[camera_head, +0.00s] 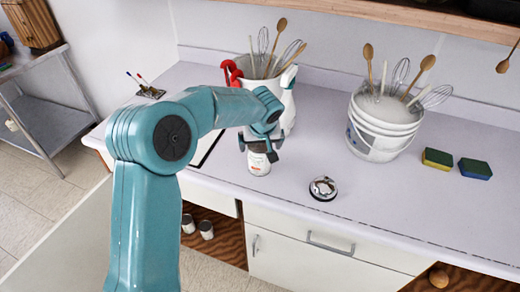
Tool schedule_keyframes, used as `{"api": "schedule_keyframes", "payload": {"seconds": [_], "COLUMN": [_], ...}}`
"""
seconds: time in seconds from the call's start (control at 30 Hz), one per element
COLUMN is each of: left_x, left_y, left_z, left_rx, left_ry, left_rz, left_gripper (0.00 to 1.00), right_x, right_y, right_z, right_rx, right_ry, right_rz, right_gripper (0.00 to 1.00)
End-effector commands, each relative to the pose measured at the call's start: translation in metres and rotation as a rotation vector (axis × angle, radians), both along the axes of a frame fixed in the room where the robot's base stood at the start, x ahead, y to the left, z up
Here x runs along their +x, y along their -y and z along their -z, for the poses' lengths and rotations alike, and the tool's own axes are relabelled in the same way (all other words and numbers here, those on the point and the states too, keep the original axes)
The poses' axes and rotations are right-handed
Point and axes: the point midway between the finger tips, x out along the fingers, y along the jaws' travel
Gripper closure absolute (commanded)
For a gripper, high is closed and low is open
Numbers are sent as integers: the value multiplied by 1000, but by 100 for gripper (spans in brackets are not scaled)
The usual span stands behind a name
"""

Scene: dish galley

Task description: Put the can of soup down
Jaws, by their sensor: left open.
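The can of soup (258,163) is a small can with a white and red label. It appears to stand upright on the light countertop (300,160), left of the middle of the view. My left arm reaches in from the left, and its gripper (260,148) is directly above the can, pointing down. Its fingers are open at either side of the can's top; whether they touch it cannot be told. The can's top is hidden by the gripper. My right gripper is not in view.
A bell (323,188) stands right of the can. A white bucket of utensils (384,130) and two sponges (456,164) are farther right. A utensil pitcher (288,98) stands behind the gripper. Two cans (198,227) sit on a shelf below the counter.

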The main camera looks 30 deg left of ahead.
Motion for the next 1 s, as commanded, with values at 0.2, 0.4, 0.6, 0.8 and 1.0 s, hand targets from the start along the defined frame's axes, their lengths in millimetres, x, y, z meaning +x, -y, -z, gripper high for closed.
{"api": "schedule_keyframes", "payload": {"seconds": [0.2, 0.4, 0.6, 0.8, 1.0], "left_x": [-14, -22, -25, -24, -24], "left_y": [13, 20, 21, 21, 21], "left_z": [-47, -72, -77, -77, -77], "left_rx": [0, -1, 0, 0, 0], "left_ry": [5, 2, -1, 0, 0], "left_rz": [1, 1, 1, 0, 0], "left_gripper": [0, 0, 0, 0, 0], "right_x": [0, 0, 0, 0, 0], "right_y": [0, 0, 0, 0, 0], "right_z": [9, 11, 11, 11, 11], "right_rx": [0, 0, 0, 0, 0], "right_ry": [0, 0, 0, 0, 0], "right_rz": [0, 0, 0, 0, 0], "right_gripper": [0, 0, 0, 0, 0]}}
